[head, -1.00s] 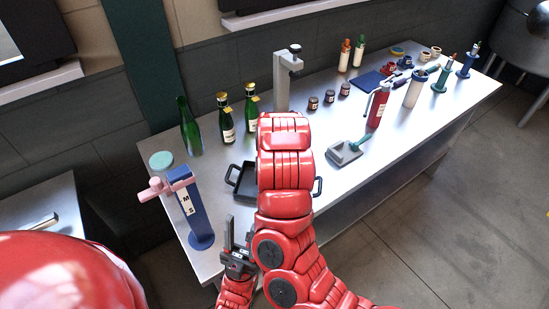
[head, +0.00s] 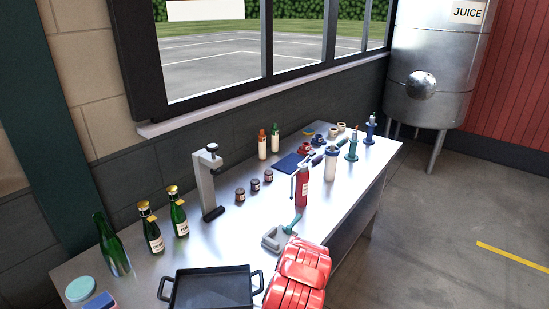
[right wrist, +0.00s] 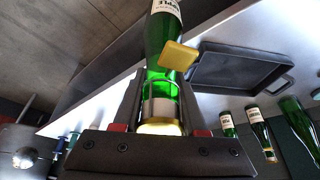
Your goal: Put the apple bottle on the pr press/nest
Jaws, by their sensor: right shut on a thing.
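My right gripper (right wrist: 160,112) is shut on the neck of a green bottle (right wrist: 160,75) with a white label that appears to read "APPLE" and a yellow tag (right wrist: 179,55). The bottle's far end is cut off by the frame. In the head view my red right arm shows at the bottom, but its gripper and the bottle are out of frame. A grey upright press (head: 206,185) with a dark head and dark foot stands behind the black tray on the bench; I cannot tell for sure that it is the pr press. My left gripper is not in view.
A black two-handled tray (head: 211,270) sits at the bench front. Three green bottles (head: 153,230) stand at left. Bench between press and tray is clear.

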